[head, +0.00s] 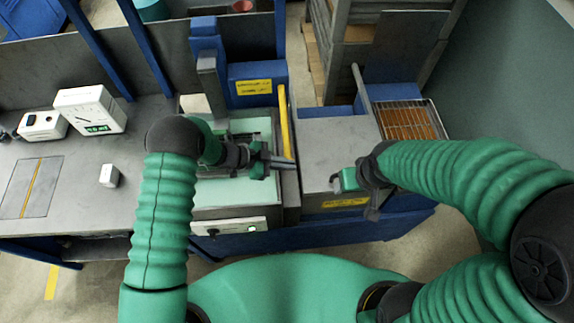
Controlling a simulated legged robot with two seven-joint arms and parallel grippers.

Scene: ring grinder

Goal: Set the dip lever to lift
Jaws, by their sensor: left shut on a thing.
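A yellow bar (285,108), which looks like the dip lever, runs along the right side of the machine's pale green bay (238,194). My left gripper (284,163) reaches across the bay from the left. It is shut at the bar's lower end; the fingers hide the exact contact. No lift mark is legible on the lever. My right gripper (345,184) is at the front of the grey box (338,146), apart from the lever. Its fingers are too unclear to tell their opening.
A blue housing with a yellow label (254,87) stands behind the bay. A grey upright post (361,84) and a wire-rack tray (410,120) are at the right. White meters (90,109) and a small white block (109,175) sit on the left bench, which has clear room.

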